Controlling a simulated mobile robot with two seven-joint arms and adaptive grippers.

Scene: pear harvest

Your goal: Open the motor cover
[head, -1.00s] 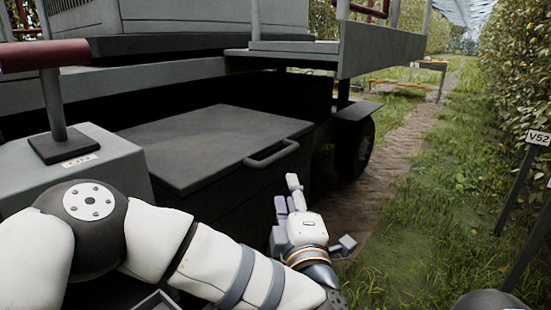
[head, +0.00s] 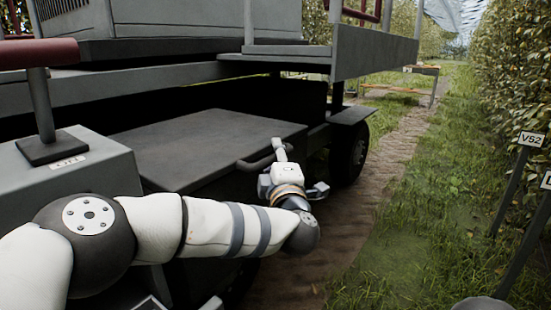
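The motor cover (head: 205,145) is a flat dark grey lid on the side of the grey machine. It lies flat and closed. Its bar handle (head: 250,165) is at the right front edge, with its right end partly hidden by my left gripper. My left gripper (head: 287,163) is at that handle. One finger points up past the handle's right end, and another part sticks out to the right, spread from the hand, so it looks open. I cannot tell whether it touches the handle. My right gripper is not in view.
A grey box with a red-topped lever (head: 40,105) stands left of the cover. A platform (head: 370,50) overhangs behind, above a wheel (head: 350,150). A hedge and a V52 sign (head: 531,139) line the right. The grass and dirt path between are open.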

